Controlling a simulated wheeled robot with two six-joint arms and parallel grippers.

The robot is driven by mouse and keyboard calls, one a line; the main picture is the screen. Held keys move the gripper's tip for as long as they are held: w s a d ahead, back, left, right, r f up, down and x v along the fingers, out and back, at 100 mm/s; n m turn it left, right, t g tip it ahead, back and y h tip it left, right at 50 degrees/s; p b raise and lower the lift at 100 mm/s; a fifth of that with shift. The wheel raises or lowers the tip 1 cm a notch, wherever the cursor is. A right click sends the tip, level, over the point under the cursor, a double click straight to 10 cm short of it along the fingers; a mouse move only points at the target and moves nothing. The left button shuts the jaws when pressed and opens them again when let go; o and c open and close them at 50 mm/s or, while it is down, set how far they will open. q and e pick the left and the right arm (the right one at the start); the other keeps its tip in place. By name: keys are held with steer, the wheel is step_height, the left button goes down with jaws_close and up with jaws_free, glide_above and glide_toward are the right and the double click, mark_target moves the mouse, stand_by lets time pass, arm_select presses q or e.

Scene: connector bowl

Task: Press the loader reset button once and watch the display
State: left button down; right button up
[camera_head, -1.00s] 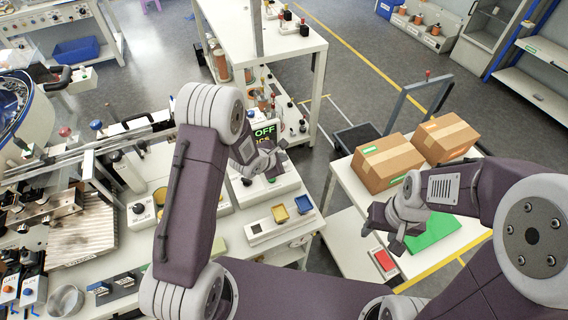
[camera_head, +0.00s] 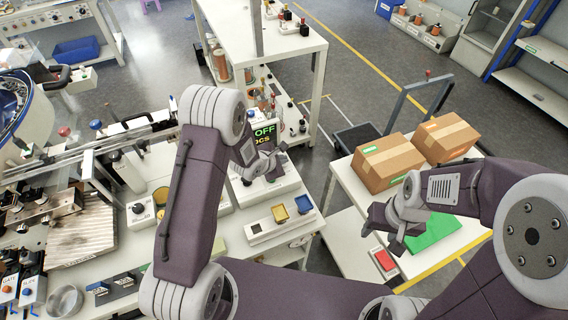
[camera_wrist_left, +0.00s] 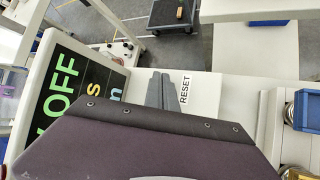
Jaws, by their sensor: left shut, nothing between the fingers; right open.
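The display (camera_head: 264,131) is a dark panel with green OFF lettering and smaller text below, partly covered by my left arm in the head view. In the left wrist view the display (camera_wrist_left: 70,85) stands at the left, tilted. A white RESET label (camera_wrist_left: 186,90) lies just right of my left gripper's fingertips (camera_wrist_left: 160,88). The reset button itself is not visible; the gripper may hide it, and I cannot tell whether they touch. My left gripper (camera_head: 276,160) is shut and empty in front of the display. My right gripper (camera_head: 388,228) is open and empty over the right table.
A small tray (camera_head: 281,214) with yellow and blue bins sits on the bench below the left gripper. Two cardboard boxes (camera_head: 388,162), a green mat (camera_head: 435,233) and a red-topped device (camera_head: 384,260) are on the right table. A floor gap separates bench and table.

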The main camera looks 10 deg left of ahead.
arm_select(q)
steer(key=shift+f, duration=0.35)
steer(key=shift+r, duration=0.15)
stand_by(0.4)
steer(key=shift+r+p, duration=0.8)
steer(key=shift+p, duration=0.15)
step_height(320, 180, up, 5)
steer(key=p, duration=0.5)
steer(key=shift+r, duration=0.1)
